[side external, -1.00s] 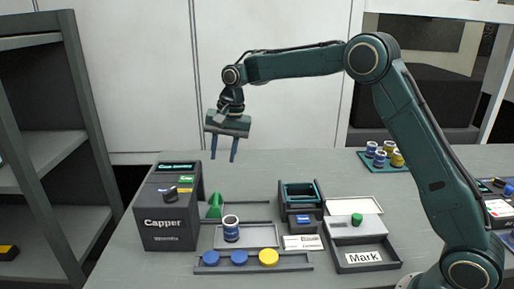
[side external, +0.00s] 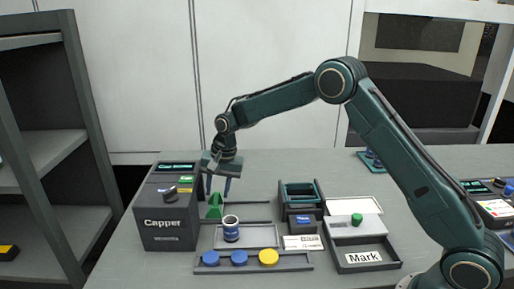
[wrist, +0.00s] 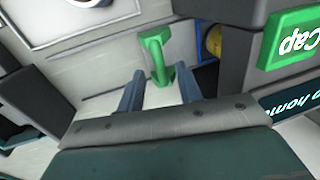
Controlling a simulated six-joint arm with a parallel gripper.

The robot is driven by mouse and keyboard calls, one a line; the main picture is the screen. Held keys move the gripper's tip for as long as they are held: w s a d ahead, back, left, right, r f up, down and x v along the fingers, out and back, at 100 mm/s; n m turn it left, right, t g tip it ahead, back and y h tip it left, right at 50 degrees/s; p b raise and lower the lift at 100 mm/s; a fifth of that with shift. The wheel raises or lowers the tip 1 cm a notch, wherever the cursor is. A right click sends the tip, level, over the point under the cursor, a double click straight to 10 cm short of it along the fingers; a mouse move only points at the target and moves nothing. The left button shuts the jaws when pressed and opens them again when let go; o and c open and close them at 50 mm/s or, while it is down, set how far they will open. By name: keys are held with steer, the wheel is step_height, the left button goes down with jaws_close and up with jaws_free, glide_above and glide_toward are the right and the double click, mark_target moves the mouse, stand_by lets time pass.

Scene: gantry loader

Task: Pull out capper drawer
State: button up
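The capper (side external: 170,235) is a dark box at the left of the table, with a green "Cap" button (wrist: 290,40) on top. A green handle (side external: 214,207) stands at its right side; it also shows in the wrist view (wrist: 157,52). How far the drawer is out cannot be told. My gripper (side external: 218,193) is open and empty, pointing down just above the handle. In the wrist view its two fingers stand apart (wrist: 159,78), with the green handle beyond and between them. I cannot see contact with it.
A white jar with a blue band (side external: 231,232) stands on a pale plate right of the capper. A front rail (side external: 300,264) holds blue and yellow caps. A dark bin (side external: 298,220) and a marking station (side external: 365,257) stand to the right.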

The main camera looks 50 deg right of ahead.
steer(key=shift+w+a+f, duration=0.1)
steer(key=shift+f, duration=0.7)
jaws_close()
steer(key=s+d, duration=1)
steer(key=shift+s+d, duration=0.1)
steer(key=shift+d, duration=0.1)
